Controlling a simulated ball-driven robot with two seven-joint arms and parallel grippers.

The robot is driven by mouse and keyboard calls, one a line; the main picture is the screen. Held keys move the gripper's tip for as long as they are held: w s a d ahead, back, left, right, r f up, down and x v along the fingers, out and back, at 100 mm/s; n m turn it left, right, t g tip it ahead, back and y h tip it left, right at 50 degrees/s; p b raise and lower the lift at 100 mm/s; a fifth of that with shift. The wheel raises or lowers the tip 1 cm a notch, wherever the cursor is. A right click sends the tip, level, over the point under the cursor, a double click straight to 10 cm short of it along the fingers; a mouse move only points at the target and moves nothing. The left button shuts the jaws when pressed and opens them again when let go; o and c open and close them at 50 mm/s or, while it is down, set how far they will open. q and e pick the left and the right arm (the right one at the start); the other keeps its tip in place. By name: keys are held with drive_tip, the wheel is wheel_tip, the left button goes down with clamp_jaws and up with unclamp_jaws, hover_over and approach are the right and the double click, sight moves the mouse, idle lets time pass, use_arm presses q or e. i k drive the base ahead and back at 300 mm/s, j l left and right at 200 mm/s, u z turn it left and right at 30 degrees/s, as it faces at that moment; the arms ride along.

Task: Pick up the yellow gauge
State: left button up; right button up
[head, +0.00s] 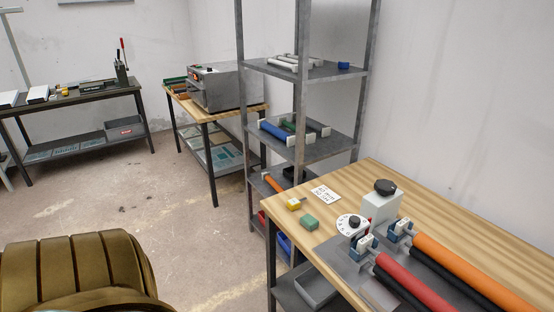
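A small yellow block with a pale face, which looks like the yellow gauge (294,204), lies near the left edge of the wooden-topped table (352,178) at the right. It stands apart from the green block (309,223) in front of it and the white printed card (326,193) to its right. Nothing covers it. Neither of my grippers is in view.
A white unit with a black knob (385,187), a round white dial (351,224) and red (418,289) and orange (470,266) rollers occupy the table's right part. A grey metal shelf rack (302,150) stands behind its left end. Open floor (190,235) lies to the left.

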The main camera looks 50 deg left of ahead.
sight(293, 203)
drive_tip(key=u, duration=1.5)
